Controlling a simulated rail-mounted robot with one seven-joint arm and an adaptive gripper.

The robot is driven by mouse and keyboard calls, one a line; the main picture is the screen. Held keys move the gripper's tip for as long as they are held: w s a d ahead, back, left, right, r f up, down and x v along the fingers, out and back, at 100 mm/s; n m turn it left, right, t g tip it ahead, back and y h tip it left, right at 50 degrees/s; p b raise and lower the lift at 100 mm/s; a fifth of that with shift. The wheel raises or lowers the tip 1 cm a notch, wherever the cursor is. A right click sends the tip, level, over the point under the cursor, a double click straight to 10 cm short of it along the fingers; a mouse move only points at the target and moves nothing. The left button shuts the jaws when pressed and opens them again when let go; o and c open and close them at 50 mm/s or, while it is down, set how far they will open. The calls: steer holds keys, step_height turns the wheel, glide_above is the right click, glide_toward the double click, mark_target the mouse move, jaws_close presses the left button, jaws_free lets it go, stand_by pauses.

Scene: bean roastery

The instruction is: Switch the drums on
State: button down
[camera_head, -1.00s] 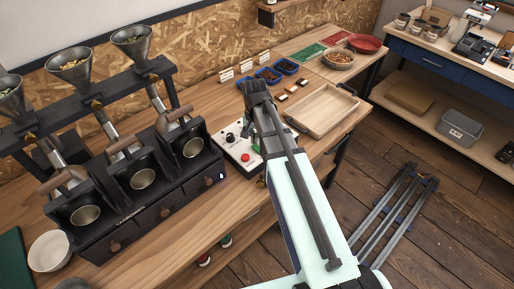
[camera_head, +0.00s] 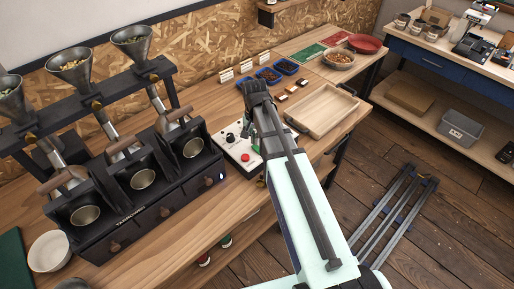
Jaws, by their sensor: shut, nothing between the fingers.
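The black roaster (camera_head: 160,210) stands at the left of the bench, with three drums in a row: a left drum (camera_head: 86,215), a middle drum (camera_head: 143,179) and a right drum (camera_head: 193,147). A pale control panel (camera_head: 237,152) sits to the right of the roaster. It carries a dark knob (camera_head: 231,138) and a red button (camera_head: 245,157). My gripper (camera_head: 252,88) is shut and empty, at the panel's far right side. My arm hides the right part of the panel, and I cannot tell whether the gripper touches anything.
Metal funnels (camera_head: 130,42) stand above the roaster. A wooden tray (camera_head: 322,110) lies right of my arm. A white bowl (camera_head: 49,251) is at the lower left.

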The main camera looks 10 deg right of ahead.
mark_target(255, 146)
steer(key=shift+f+b, duration=0.55)
steer(key=shift+f, duration=0.65)
stand_by(0.6)
steer(key=shift+r+p, duration=2.45)
steer(key=shift+r, duration=1.1)
